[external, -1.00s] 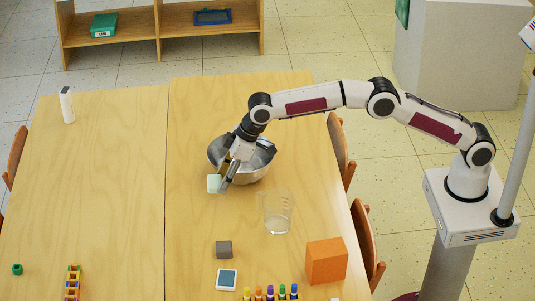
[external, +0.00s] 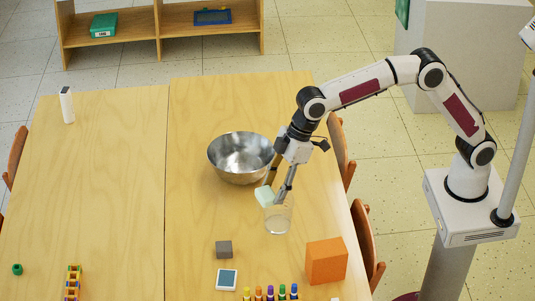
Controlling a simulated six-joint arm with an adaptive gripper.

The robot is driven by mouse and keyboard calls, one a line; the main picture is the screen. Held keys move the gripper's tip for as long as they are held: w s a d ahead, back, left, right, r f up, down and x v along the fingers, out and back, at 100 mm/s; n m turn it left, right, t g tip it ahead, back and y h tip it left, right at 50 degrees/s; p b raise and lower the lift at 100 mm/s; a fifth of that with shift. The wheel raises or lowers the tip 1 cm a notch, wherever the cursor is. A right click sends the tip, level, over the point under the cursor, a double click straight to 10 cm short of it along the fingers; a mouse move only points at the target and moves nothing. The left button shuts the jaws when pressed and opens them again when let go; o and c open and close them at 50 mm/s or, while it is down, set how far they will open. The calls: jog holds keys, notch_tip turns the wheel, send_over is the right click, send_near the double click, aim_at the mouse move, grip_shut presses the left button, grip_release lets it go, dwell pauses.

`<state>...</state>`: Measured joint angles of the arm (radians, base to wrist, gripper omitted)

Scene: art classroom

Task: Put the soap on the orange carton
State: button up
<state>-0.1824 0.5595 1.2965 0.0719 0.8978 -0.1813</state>
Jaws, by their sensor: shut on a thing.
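The soap (external: 265,196) is a pale mint-green block. My gripper (external: 277,196) is shut on it and holds it up, just above or behind the rim of the clear glass as seen in the external view. I cannot tell whether the soap touches the glass. The orange carton (external: 326,261) is a plain box at the right front of the table, to the right of and nearer the camera than my gripper. Its top is bare.
The clear glass (external: 278,220) stands below my gripper. A metal bowl (external: 239,158) is behind it to the left. A grey block (external: 224,249), a small framed pad (external: 227,279) and several coloured markers (external: 270,293) lie toward the front. The left table is mostly clear.

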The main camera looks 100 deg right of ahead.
jog(key=s+a+f+n, duration=0.1)
jog(key=s+a+n, duration=0.15)
jog(key=s, duration=0.75)
jog(key=n+y, duration=0.2)
send_over(330, 246)
jog(key=s+d, duration=0.1)
jog(key=shift+g, duration=0.4)
notch_tip(330, 246, down, 5)
jog(key=shift+s+d+f, duration=0.1)
jog(key=shift+f, duration=0.1)
jog(key=shift+n, duration=0.35)
jog(key=shift+f, duration=3.1)
jog(key=shift+f, duration=0.1)
jog(key=shift+f, duration=1.8)
jog(key=shift+f, duration=0.15)
